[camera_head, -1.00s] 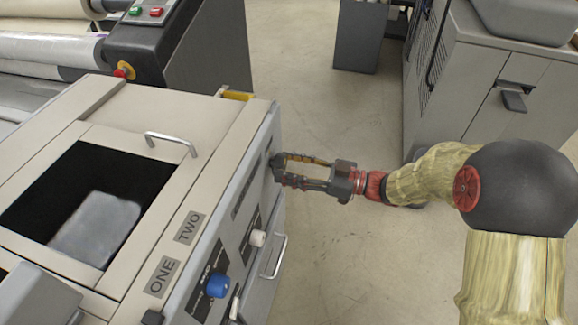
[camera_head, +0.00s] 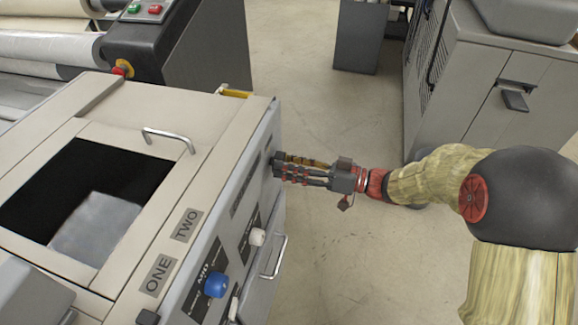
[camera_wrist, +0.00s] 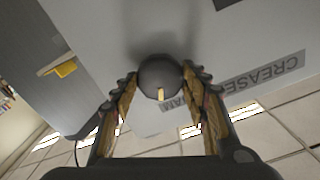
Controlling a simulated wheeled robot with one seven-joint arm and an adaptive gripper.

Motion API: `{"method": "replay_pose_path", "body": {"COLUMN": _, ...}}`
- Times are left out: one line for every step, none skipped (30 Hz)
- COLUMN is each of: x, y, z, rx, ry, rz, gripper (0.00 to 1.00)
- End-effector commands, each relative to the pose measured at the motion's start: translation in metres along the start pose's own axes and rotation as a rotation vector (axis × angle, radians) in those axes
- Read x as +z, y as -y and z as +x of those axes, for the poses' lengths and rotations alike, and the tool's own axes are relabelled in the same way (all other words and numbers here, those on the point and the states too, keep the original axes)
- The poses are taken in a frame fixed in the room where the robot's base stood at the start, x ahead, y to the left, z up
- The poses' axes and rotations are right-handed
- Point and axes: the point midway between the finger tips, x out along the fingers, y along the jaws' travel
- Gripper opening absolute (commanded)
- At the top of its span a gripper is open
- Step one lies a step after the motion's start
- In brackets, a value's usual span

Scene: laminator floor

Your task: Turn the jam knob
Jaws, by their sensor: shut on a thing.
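The jam knob (camera_wrist: 160,76) is a dark round knob with a pale yellow pointer mark on its edge, on the grey machine panel (camera_wrist: 110,40). A label (camera_wrist: 179,103) beside it reads "AM" in its visible part. My gripper (camera_wrist: 160,84) is shut on the knob, one finger on each side. In the head view my gripper (camera_head: 279,164) reaches the panel's far end from the right, and its fingers hide most of the knob.
A "CREASE" label (camera_wrist: 262,80) is on the panel near the knob. Nearer the camera are a white knob (camera_head: 257,237), a blue knob (camera_head: 216,285) and a drawer handle (camera_head: 274,257). Open floor (camera_head: 340,240) lies right of the machine.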

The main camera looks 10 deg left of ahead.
Motion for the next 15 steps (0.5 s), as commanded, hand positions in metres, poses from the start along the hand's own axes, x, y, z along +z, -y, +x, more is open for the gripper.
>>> {"method": "replay_pose_path", "body": {"x": 0.0007, "y": -0.0002, "z": 0.0, "rx": 0.0, "ry": 0.0, "rz": 0.044, "gripper": 0.19}}
{"method": "replay_pose_path", "body": {"x": 0.0006, "y": -0.0001, "z": 0.0, "rx": 0.0, "ry": 0.0, "rz": 0.073, "gripper": 0.19}}
{"method": "replay_pose_path", "body": {"x": 0.0005, "y": -0.0001, "z": 0.0, "rx": 0.0, "ry": 0.0, "rz": 0.111, "gripper": 0.19}}
{"method": "replay_pose_path", "body": {"x": 0.0004, "y": -0.0001, "z": 0.0, "rx": 0.0, "ry": 0.0, "rz": 0.14, "gripper": 0.19}}
{"method": "replay_pose_path", "body": {"x": 0.0003, "y": 0.0, "z": 0.0, "rx": 0.0, "ry": 0.0, "rz": 0.169, "gripper": 0.19}}
{"method": "replay_pose_path", "body": {"x": 0.0002, "y": 0.0, "z": 0.0, "rx": 0.0, "ry": 0.0, "rz": 0.207, "gripper": 0.19}}
{"method": "replay_pose_path", "body": {"x": 0.0001, "y": 0.0001, "z": 0.0, "rx": 0.0, "ry": 0.0, "rz": 0.236, "gripper": 0.19}}
{"method": "replay_pose_path", "body": {"x": 0.0, "y": 0.0001, "z": 0.0, "rx": 0.0, "ry": 0.0, "rz": 0.264, "gripper": 0.19}}
{"method": "replay_pose_path", "body": {"x": -0.0001, "y": 0.0002, "z": 0.0, "rx": 0.0, "ry": 0.0, "rz": 0.302, "gripper": 0.19}}
{"method": "replay_pose_path", "body": {"x": -0.0001, "y": 0.0002, "z": 0.0, "rx": 0.0, "ry": 0.0, "rz": 0.331, "gripper": 0.19}}
{"method": "replay_pose_path", "body": {"x": -0.0002, "y": 0.0002, "z": 0.0, "rx": 0.0, "ry": 0.0, "rz": 0.36, "gripper": 0.19}}
{"method": "replay_pose_path", "body": {"x": -0.0003, "y": 0.0002, "z": 0.0, "rx": 0.0, "ry": 0.0, "rz": 0.398, "gripper": 0.19}}
{"method": "replay_pose_path", "body": {"x": -0.0004, "y": 0.0003, "z": 0.0, "rx": 0.0, "ry": 0.0, "rz": 0.427, "gripper": 0.19}}
{"method": "replay_pose_path", "body": {"x": -0.0005, "y": 0.0003, "z": 0.0, "rx": 0.0, "ry": 0.0, "rz": 0.455, "gripper": 0.19}}
{"method": "replay_pose_path", "body": {"x": -0.0006, "y": 0.0003, "z": 0.0, "rx": 0.0, "ry": 0.0, "rz": 0.493, "gripper": 0.19}}
